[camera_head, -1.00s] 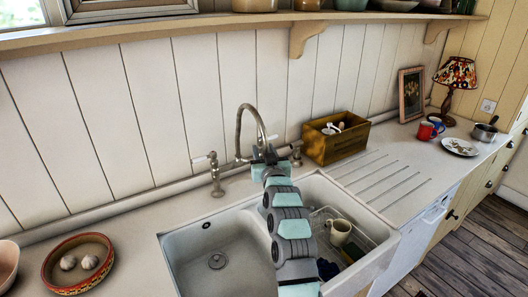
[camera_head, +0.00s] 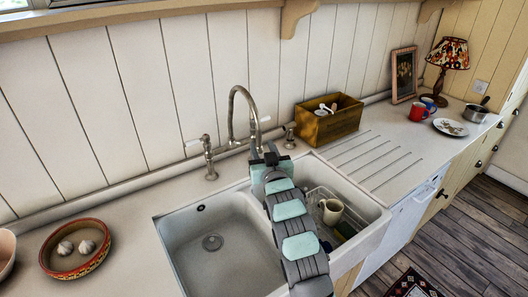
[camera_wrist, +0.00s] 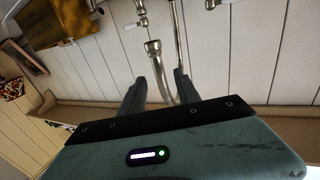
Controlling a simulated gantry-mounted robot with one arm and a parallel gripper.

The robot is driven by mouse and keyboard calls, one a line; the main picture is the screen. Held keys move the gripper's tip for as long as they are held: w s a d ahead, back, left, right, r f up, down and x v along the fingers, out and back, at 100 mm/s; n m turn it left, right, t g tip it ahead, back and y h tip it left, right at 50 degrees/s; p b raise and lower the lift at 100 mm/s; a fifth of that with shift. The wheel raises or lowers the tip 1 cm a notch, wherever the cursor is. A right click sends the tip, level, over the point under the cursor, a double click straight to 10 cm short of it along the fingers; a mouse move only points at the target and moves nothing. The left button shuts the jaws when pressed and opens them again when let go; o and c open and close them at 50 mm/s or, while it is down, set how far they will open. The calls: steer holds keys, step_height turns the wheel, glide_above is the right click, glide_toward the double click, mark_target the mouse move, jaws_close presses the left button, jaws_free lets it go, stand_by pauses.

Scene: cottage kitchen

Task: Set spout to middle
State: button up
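The curved metal spout (camera_head: 235,101) rises from the tap behind the sink (camera_head: 162,235) and arches down toward the front right, near the divider between the basins. My gripper (camera_head: 264,150) is at its lower end. In the wrist view, my gripper (camera_wrist: 160,76) has two dark fingers spread apart. The spout (camera_wrist: 154,52) runs between them, with visible gaps on both sides; contact cannot be told. The left tap handle (camera_head: 208,158) and right tap handle (camera_head: 289,136) flank the spout. My gripper partly hides the spout's outlet in the head view.
The right basin holds a wire rack with a cream mug (camera_head: 331,211). A wooden box (camera_head: 328,123) stands behind the drainboard (camera_head: 372,160). A bowl with garlic (camera_head: 76,248) sits on the left counter. The left basin is empty.

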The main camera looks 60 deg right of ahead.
steer(key=shift+v, duration=1.15)
steer(key=shift+f, duration=0.1)
steer(key=shift+c, duration=0.8)
steer(key=a+f+n+g+p, duration=0.1)
steer(key=a+f+n, duration=0.1)
steer(key=n, duration=0.1)
steer(key=a+f+n+p, duration=0.2)
steer(key=n, duration=0.1)
steer(key=a+f+n+g+p, duration=0.1)
steer(key=a+n+p, duration=0.1)
steer(key=n, duration=0.1)
steer(key=shift+s+a+f+g+h, duration=0.1)
steer(key=shift+s+f+g+h, duration=0.1)
steer(key=shift+f+g+h, duration=0.15)
steer(key=c, duration=0.6)
steer(key=a+n, duration=0.1)
steer(key=n, duration=0.1)
steer(key=a+n+h+p, duration=0.1)
steer(key=a+n, duration=0.1)
steer(key=a+r+n+p, duration=0.1)
steer(key=a+n, duration=0.1)
steer(key=n, duration=0.1)
steer(key=shift+s, duration=0.35)
jaws_close()
steer(key=s+d+p+x, duration=0.1)
steer(key=s+x, duration=0.1)
steer(key=x, duration=1)
steer(key=shift+d+r, duration=0.2)
steer(key=shift+d, duration=0.5)
